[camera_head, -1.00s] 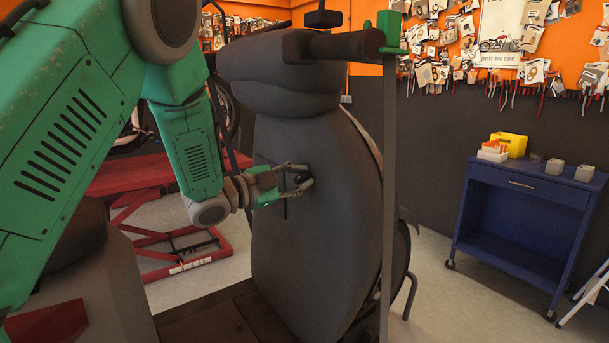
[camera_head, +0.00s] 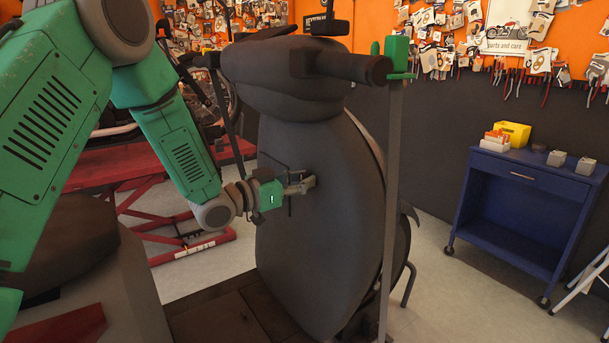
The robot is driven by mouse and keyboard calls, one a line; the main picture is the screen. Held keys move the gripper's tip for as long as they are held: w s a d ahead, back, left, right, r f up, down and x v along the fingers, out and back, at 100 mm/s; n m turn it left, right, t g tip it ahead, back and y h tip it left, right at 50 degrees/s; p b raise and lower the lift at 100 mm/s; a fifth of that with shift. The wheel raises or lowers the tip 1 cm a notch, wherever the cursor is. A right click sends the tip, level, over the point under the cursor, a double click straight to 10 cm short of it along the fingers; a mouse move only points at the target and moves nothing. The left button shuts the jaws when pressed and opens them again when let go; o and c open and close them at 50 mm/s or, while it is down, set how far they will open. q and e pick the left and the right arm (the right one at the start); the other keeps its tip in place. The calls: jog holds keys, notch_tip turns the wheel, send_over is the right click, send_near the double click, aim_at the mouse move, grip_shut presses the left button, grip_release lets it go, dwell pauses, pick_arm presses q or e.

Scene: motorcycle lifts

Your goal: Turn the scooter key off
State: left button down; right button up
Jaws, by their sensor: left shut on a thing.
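The grey scooter (camera_head: 315,250) stands upright in the middle, with its inner front panel facing me and its handlebar (camera_head: 340,65) at the top. My left gripper (camera_head: 306,184) reaches in from the left and its fingertips are at the upper part of this panel. The fingers are seen nearly edge-on and are shut on the small key there. The key itself and its slot are hidden by the fingers, so I cannot tell the key's angle. My right gripper is not in view.
A red lift (camera_head: 165,240) stands behind my left arm. A blue cart (camera_head: 525,210) stands at the right, with open floor between it and the scooter.

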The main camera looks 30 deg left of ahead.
pick_arm(q)
jog(key=shift+s+f+n, duration=0.1)
jog(key=shift+f+n, duration=0.25)
jog(key=shift+n, duration=0.25)
jog(key=c, duration=1.5)
grip_release()
jog(key=shift+c, duration=0.2)
jog(key=shift+w+a, duration=0.1)
jog(key=shift+w, duration=0.1)
jog(key=shift+r, duration=0.1)
jog(key=shift+s, duration=0.1)
jog(key=v, duration=1.1)
jog(key=shift+s+a, duration=0.25)
jog(key=shift+s, duration=0.1)
